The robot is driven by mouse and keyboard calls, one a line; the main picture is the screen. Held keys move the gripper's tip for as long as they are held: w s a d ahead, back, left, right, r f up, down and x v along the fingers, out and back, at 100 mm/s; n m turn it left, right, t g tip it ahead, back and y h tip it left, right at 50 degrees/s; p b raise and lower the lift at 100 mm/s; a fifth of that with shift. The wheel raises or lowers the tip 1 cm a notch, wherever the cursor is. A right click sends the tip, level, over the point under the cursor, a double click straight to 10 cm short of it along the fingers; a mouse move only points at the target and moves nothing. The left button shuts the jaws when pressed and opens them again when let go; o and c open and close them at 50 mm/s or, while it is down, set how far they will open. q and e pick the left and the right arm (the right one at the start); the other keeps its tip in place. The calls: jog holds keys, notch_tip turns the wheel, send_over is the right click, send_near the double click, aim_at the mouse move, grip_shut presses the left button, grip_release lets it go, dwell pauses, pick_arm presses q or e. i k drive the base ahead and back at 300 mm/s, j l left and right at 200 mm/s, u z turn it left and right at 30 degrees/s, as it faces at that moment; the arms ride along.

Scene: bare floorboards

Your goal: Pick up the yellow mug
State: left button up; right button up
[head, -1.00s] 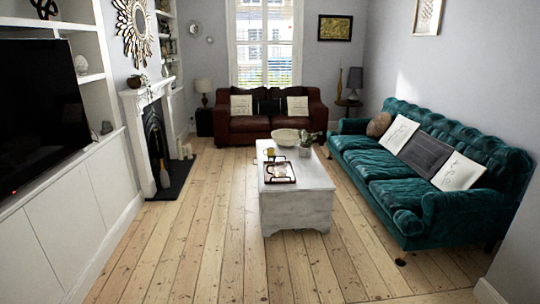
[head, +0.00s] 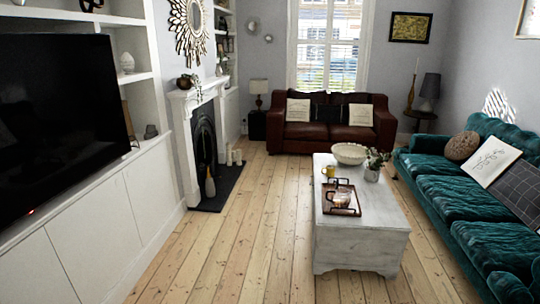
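A small yellow mug (head: 329,171) stands on the white coffee table (head: 362,238), near the table's far left side. It is beside a large pale bowl (head: 349,153) and behind a brown tray (head: 340,198). The mug is small in the head view, and its handle is hard to make out. Neither of my grippers is in view.
Bare floorboards (head: 243,240) lie open between the white cabinets (head: 120,225) and the table. A teal sofa (head: 460,205) stands to the right. A brown leather sofa (head: 328,131) stands behind the table. A plant pot (head: 372,174) is right of the mug.

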aim_at(330, 170)
jog(key=i+u, duration=0.1)
jog(key=i, duration=0.55)
jog(key=i+u, duration=0.1)
jog(key=i, duration=0.5)
jog(key=i+l+u, duration=0.1)
jog(key=i, duration=0.55)
jog(key=i+l+u, duration=0.1)
jog(key=i, duration=0.55)
jog(key=i+l+z, duration=0.2)
jog(key=i, duration=0.3)
jog(key=i+j+z, duration=0.2)
jog(key=i, duration=0.25)
jog(key=i+z, duration=0.2)
jog(key=i, duration=0.3)
jog(key=i+j+z, duration=0.2)
jog(key=i, duration=0.3)
jog(key=i+j+z, duration=0.15)
jog(key=i, duration=0.3)
jog(key=i+j+z, duration=0.1)
jog(key=i+z, duration=0.2)
jog(key=i, duration=0.15)
jog(key=i+j+z, duration=0.25)
jog(key=i, duration=0.25)
